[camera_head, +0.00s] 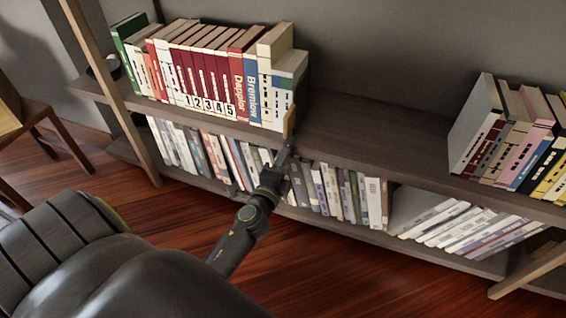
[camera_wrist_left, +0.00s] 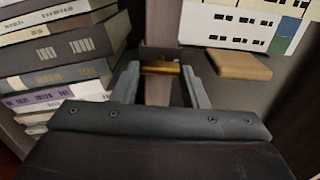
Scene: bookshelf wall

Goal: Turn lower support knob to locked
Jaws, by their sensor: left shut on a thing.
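My left gripper (camera_head: 282,160) reaches the front edge of the bookshelf, just below the upper shelf board and in front of the lower row of books. In the left wrist view its two fingers (camera_wrist_left: 160,80) stand either side of a small brass-coloured piece with a dark part behind it, which I take to be the lower support knob (camera_wrist_left: 160,69). The gripper is shut on it. In the head view the knob is hidden by the gripper. I cannot read any lock mark on it. My right gripper is in neither view.
A light wooden block (camera_head: 290,121) stands at the upper shelf's front edge; the left wrist view also shows it (camera_wrist_left: 243,66). Numbered red books (camera_head: 205,85) fill the upper shelf's left part. Its middle (camera_head: 370,130) is bare. Leaning books (camera_head: 470,228) lie lower right. A chair (camera_head: 35,115) stands at far left.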

